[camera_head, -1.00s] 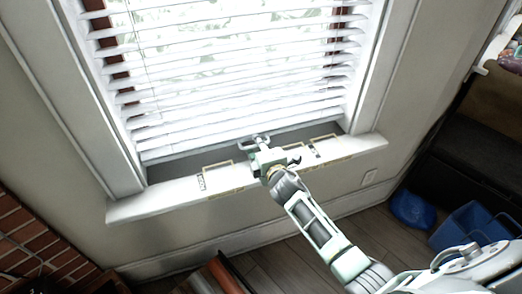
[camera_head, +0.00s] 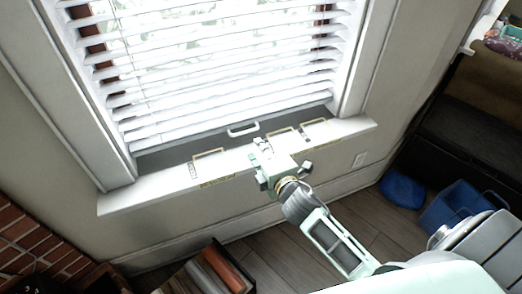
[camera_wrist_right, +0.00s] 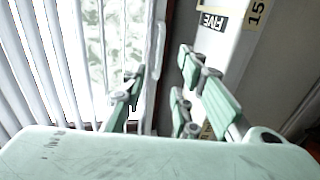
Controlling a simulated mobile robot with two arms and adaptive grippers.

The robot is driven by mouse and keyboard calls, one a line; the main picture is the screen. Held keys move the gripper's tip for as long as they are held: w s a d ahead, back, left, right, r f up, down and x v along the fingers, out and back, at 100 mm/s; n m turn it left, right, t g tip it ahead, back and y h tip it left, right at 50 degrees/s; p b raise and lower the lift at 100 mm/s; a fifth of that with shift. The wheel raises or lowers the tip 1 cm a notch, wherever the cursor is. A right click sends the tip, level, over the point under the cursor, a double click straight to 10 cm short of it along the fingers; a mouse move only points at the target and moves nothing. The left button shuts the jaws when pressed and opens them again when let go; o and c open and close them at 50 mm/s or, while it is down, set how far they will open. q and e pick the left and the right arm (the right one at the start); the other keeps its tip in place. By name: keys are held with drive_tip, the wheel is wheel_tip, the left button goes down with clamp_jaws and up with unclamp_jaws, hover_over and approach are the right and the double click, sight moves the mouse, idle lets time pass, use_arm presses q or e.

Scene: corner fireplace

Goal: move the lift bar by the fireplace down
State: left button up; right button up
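The lift bar (camera_head: 243,130) is a small white handle at the bottom of the white window blind (camera_head: 215,75), just above the dark strip behind the sill. It also shows in the right wrist view (camera_wrist_right: 158,50) as a pale upright bar between and beyond my fingers. My right gripper (camera_head: 264,147) is over the white sill, close to the bar and to its lower right, apparently apart from it. My left gripper is out of view.
The white sill (camera_head: 130,197) carries several thin gold frame outlines and small labels. A brick wall (camera_head: 25,240) is at lower left, near orange and grey rolls (camera_head: 222,268). A blue bin (camera_head: 455,205) and a dark bench (camera_head: 470,150) stand at right.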

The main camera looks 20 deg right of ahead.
drive_tip(key=shift+c, duration=0.5)
drive_tip(key=shift+w+d+r, duration=0.15)
drive_tip(key=shift+d+r, duration=0.05)
drive_tip(key=shift+r, duration=0.05)
drive_tip(key=shift+c, duration=0.9)
drive_tip(key=w+d+r+m+p, duration=0.1)
drive_tip(key=r+m, duration=0.1)
drive_tip(key=m, duration=0.1)
drive_tip(key=w+d+r+m+g+p, duration=0.1)
drive_tip(key=r+m, duration=0.1)
drive_tip(key=m, duration=0.1)
drive_tip(key=w+d+r+m+g+p, duration=0.1)
drive_tip(key=r+m+p, duration=0.1)
drive_tip(key=r, duration=0.1)
drive_tip(key=shift+w+d+r+m+y, duration=0.1)
drive_tip(key=shift+w+d+m+y, duration=0.15)
drive_tip(key=shift+m+y, duration=0.15)
clamp_jaws()
wheel_tip(320, 180, up, 5)
drive_tip(key=a+m+g+y+p, duration=0.2)
drive_tip(key=m+g+y, duration=0.1)
drive_tip(key=m, duration=0.1)
approach(244, 121)
drive_tip(key=shift+m, duration=0.3)
drive_tip(key=shift+w+a+f, duration=0.25)
drive_tip(key=shift+w+a, duration=0.5)
drive_tip(key=shift+a, duration=0.25)
drive_tip(key=shift+w+a+f, duration=0.3)
drive_tip(key=shift+w+a, duration=0.5)
drive_tip(key=shift+a, duration=0.25)
